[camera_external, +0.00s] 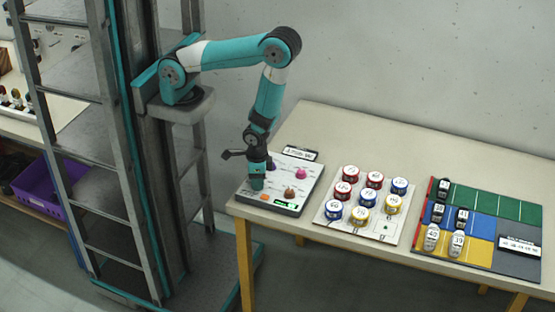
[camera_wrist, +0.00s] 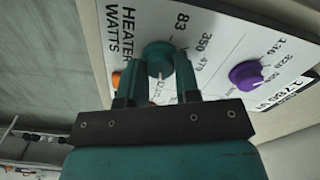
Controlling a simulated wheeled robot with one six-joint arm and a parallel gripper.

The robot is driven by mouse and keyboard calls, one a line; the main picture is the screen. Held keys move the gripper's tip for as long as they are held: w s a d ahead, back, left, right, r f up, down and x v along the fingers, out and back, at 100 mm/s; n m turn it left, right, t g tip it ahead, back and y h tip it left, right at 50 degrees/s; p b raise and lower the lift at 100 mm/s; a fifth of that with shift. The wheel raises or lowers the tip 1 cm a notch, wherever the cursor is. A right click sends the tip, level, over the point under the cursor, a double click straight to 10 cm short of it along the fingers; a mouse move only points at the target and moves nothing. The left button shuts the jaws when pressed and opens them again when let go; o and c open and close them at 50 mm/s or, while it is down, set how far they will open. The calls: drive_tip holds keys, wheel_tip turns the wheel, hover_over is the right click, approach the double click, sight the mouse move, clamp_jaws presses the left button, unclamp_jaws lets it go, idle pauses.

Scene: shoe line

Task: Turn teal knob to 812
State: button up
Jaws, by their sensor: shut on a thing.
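The teal knob (camera_wrist: 158,57) sits on a white control panel labelled "HEATER WATTS", with numbers such as 83, 350 and 470 printed around it. My gripper (camera_wrist: 156,80) is shut on the teal knob, one finger on each side. In the external view my gripper (camera_external: 257,184) points down over the left part of the panel (camera_external: 292,163) and hides the knob. The knob's pointer and the 812 mark cannot be made out.
A purple knob (camera_wrist: 245,75) sits beside the teal one. Pink (camera_external: 300,173) and brown (camera_external: 289,192) knobs are also on the panel. Several round tins (camera_external: 366,197) stand to the right.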

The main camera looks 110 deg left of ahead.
drive_tip(key=o, duration=0.9)
drive_tip(key=shift+o, duration=0.2)
drive_tip(key=shift+r, duration=0.1)
wheel_tip(320, 180, up, 8)
drive_tip(key=shift+w+r+b, duration=0.1)
drive_tip(key=shift+b, duration=0.4)
wheel_tip(320, 180, up, 9)
drive_tip(key=p, duration=0.8)
